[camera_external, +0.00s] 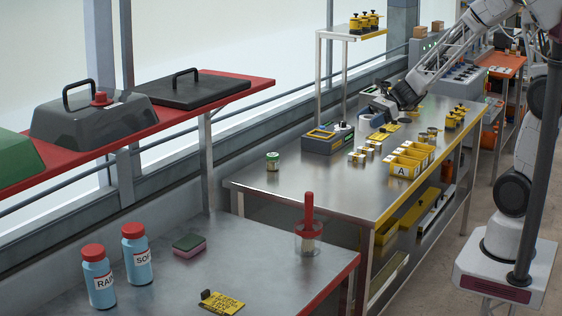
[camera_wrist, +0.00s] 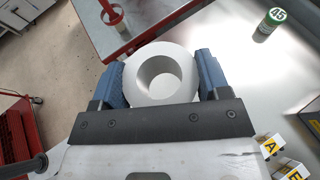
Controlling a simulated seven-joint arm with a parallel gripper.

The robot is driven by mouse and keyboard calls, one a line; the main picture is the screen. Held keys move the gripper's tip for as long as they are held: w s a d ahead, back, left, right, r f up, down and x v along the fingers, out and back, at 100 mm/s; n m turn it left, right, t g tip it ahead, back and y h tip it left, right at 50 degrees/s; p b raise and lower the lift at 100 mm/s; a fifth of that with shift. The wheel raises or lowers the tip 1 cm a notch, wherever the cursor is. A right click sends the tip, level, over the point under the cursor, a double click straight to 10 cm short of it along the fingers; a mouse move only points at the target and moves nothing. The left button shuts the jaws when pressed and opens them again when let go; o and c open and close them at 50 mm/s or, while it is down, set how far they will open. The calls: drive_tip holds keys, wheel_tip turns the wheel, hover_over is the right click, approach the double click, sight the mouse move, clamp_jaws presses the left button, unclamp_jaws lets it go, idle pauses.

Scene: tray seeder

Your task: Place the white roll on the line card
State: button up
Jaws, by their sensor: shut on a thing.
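My gripper (camera_wrist: 162,76) is shut on the white roll (camera_wrist: 149,54), a thick ring with a round hollow, held between two blue fingers in the wrist view. Another flat yellow item (camera_external: 385,131) lies on the long table below my gripper; I cannot tell which is the line card.
On the near table stand blue bottles (camera_external: 137,258), a sponge (camera_external: 189,245) and a clear vessel with a red handle (camera_external: 309,212). Their surfaces have bare areas.

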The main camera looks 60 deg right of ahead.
wheel_tip(320, 180, up, 2)
drive_tip(key=shift+a+r, duration=0.1)
drive_tip(key=shift+a, duration=0.05)
drive_tip(key=w+a+r+n+g+y, duration=0.1)
drive_tip(key=w+a+n+g, duration=0.2)
drive_tip(key=a, duration=1.1)
drive_tip(key=w+a+n+g+y, duration=0.1)
drive_tip(key=w+a+n+g, duration=0.25)
drive_tip(key=a, duration=1.15)
drive_tip(key=s+a+n+g+h, duration=0.15)
drive_tip(key=s+a, duration=0.25)
drive_tip(key=a, duration=0.7)
drive_tip(key=s+a+f+n+g, duration=0.1)
drive_tip(key=s+a+n+g, duration=0.15)
drive_tip(key=a, duration=0.95)
drive_tip(key=s+a+n+g+h, duration=0.1)
drive_tip(key=s+a+g, duration=0.25)
drive_tip(key=a, duration=0.75)
drive_tip(key=shift+t, duration=0.4)
drive_tip(key=f, duration=1.5)
drive_tip(key=s+f, duration=0.1)
drive_tip(key=f, duration=0.7)
drive_tip(key=shift+f, duration=0.35)
drive_tip(key=shift+a+y, duration=0.1)
drive_tip(key=shift+y, duration=0.15)
